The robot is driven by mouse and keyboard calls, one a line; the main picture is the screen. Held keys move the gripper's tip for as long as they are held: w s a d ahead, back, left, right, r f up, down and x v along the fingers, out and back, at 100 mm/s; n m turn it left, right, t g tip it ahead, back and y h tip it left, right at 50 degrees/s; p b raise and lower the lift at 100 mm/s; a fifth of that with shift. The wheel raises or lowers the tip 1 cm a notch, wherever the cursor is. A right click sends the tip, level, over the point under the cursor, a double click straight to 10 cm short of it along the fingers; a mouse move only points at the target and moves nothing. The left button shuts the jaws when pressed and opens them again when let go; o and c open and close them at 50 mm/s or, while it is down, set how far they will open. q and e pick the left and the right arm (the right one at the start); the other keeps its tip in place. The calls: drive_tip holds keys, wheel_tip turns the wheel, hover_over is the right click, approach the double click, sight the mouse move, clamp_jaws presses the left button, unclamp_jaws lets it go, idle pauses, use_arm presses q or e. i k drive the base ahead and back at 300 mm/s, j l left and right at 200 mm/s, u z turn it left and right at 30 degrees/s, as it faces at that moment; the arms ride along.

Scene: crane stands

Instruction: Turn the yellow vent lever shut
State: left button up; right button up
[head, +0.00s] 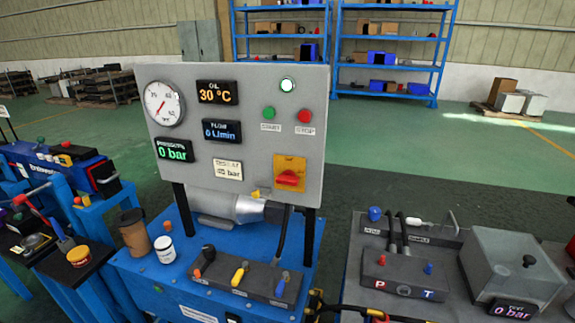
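A yellow-handled lever (240,274) stands on a dark valve block (225,281) at the front of the blue bench. It is between a black-handled lever (205,256) on its left and a blue-handled lever (282,283) on its right. The yellow handle leans up and to the right. The labels on the block are too small to read, so I cannot tell which one says vent. Neither of my grippers is in the head view.
A grey gauge panel (238,160) with a red rotary switch (290,178) rises behind the levers. A brown cup (135,232) and a white jar (165,249) stand left of the block. At right is a grey bench with a metal box (512,264). Dark hoses run along the bottom.

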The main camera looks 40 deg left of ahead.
sight(239, 274)
drive_tip(key=u, duration=1.6)
